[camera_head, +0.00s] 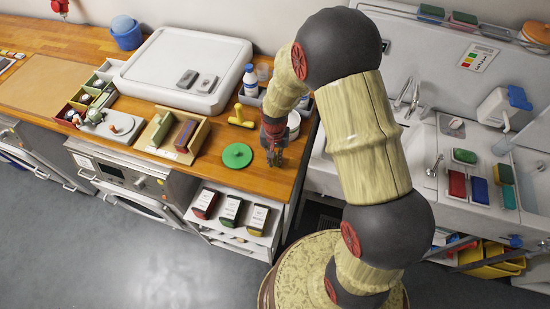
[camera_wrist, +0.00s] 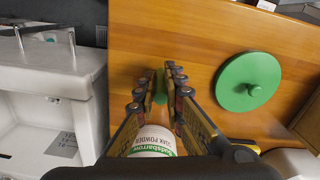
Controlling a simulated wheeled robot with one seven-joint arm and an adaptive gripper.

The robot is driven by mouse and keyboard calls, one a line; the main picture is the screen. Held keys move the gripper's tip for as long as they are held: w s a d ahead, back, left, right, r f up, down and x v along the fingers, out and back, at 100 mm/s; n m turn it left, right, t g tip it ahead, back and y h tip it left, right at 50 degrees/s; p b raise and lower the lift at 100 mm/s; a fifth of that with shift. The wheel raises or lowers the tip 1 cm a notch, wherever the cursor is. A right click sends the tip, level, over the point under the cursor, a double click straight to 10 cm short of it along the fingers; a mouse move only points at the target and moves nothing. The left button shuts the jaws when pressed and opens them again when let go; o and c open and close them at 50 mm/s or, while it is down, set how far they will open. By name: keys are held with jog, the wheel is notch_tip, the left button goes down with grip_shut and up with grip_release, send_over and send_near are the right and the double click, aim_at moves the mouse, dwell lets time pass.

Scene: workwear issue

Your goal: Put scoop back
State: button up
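My gripper (camera_head: 275,158) is over the wooden counter, left of the white tub (camera_head: 293,122). In the wrist view its fingers (camera_wrist: 162,84) come close together around a narrow green piece (camera_wrist: 159,90), which looks like the scoop's handle. The rest of it is hidden by the fingers. The tub in the wrist view (camera_wrist: 154,139) has a label reading "soak powder" and is partly covered by my gripper. Its opening cannot be seen. A round green lid (camera_head: 237,155) with a knob lies flat on the counter, apart from my gripper; it also shows in the wrist view (camera_wrist: 248,81).
A yellow T-shaped item (camera_head: 241,117) and a blue-capped bottle (camera_head: 250,80) stand behind the lid. A wooden divided box (camera_head: 160,131) is to the left. The sink (camera_head: 325,162) begins right of the counter's edge. Packets (camera_head: 231,210) sit on a shelf below.

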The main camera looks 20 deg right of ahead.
jog(key=o, duration=0.4)
notch_tip(320, 180, up, 12)
jog(key=shift+r, duration=0.1)
jog(key=s+r+n+t, duration=0.1)
jog(key=s+r, duration=0.3)
jog(key=r, duration=0.3)
jog(key=s+d+r+n+t, duration=0.1)
jog(key=s+r+t, duration=0.1)
jog(key=s+r, duration=0.35)
jog(key=s+r+n+t, duration=0.1)
jog(key=s+r, duration=0.1)
jog(key=r, duration=0.6)
jog(key=shift+n+t, duration=0.8)
jog(key=shift+n, duration=0.1)
jog(key=s+r, duration=0.1)
jog(key=s, duration=0.1)
jog(key=s+r, duration=0.2)
jog(key=s, duration=0.1)
jog(key=s+r, duration=0.1)
jog(key=s, duration=0.2)
jog(key=shift+s+d+r, duration=0.2)
jog(key=shift+s+d, duration=0.05)
